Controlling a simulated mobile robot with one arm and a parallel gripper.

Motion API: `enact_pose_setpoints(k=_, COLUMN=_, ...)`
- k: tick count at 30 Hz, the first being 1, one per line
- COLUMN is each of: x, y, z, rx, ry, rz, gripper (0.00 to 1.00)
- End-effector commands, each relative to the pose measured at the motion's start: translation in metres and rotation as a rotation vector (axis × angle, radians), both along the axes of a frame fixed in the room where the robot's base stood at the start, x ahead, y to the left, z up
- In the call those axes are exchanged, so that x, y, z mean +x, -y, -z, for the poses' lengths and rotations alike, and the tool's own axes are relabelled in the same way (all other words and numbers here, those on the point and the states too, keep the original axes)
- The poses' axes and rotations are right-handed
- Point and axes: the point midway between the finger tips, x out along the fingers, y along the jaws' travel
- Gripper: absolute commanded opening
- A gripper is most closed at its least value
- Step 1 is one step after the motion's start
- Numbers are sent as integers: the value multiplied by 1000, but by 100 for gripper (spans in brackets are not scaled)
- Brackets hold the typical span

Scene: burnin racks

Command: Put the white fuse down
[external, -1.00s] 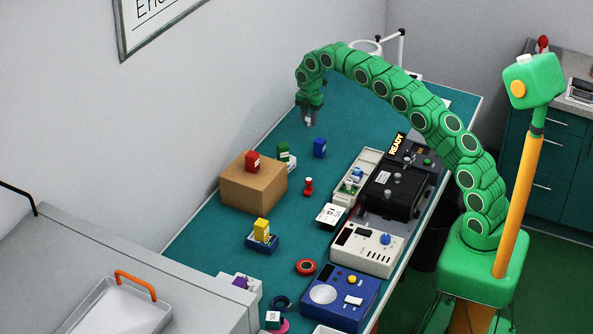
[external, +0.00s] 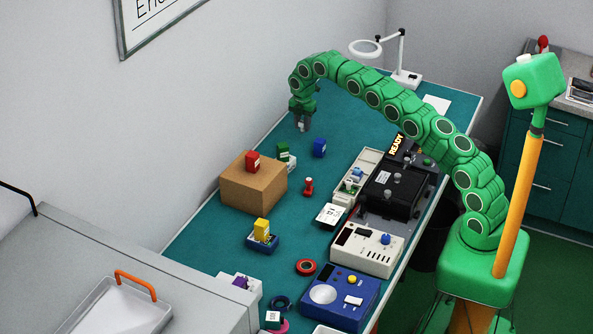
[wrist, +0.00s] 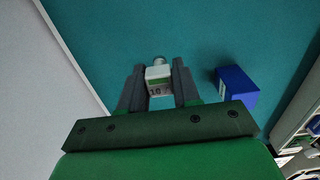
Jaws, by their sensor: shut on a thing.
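My gripper (external: 302,122) points down over the teal bench, near its wall-side edge and to the left of the blue block (external: 319,148). It is shut on the white fuse (wrist: 158,78), which shows between the two fingers in the wrist view with dark markings on its face. In the external view the fuse is a small pale spot (external: 301,127) at the fingertips. I cannot tell whether the fuse touches the bench. The blue block also shows in the wrist view (wrist: 237,88), just right of my fingers and apart from them.
A green block (external: 283,150) stands near a cardboard box (external: 255,190) with a red block (external: 253,161) on top. A red knobbed piece (external: 308,187) stands on the bench. A magnifier lamp (external: 407,76) stands at the far end. The bench around my gripper is mostly clear.

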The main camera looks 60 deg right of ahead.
Motion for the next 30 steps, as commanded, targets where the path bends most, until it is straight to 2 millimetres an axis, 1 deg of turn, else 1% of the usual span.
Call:
enact_pose_setpoints(k=6, x=0, y=0, z=20, rx=0, ry=-1, rz=0, gripper=2)
enact_pose_setpoints(k=10, x=0, y=0, z=29, rx=1, ry=-2, rz=0, gripper=2)
enact_pose_setpoints(k=23, x=0, y=0, z=33, rx=0, ry=-1, rz=0, gripper=2)
enact_pose_setpoints(k=24, x=0, y=0, z=33, rx=0, ry=0, rz=0, gripper=36)
enact_pose_setpoints(k=28, x=0, y=0, z=33, rx=0, ry=0, rz=0, gripper=56)
enact_pose_setpoints(k=30, x=0, y=0, z=33, rx=0, ry=0, rz=0, gripper=57)
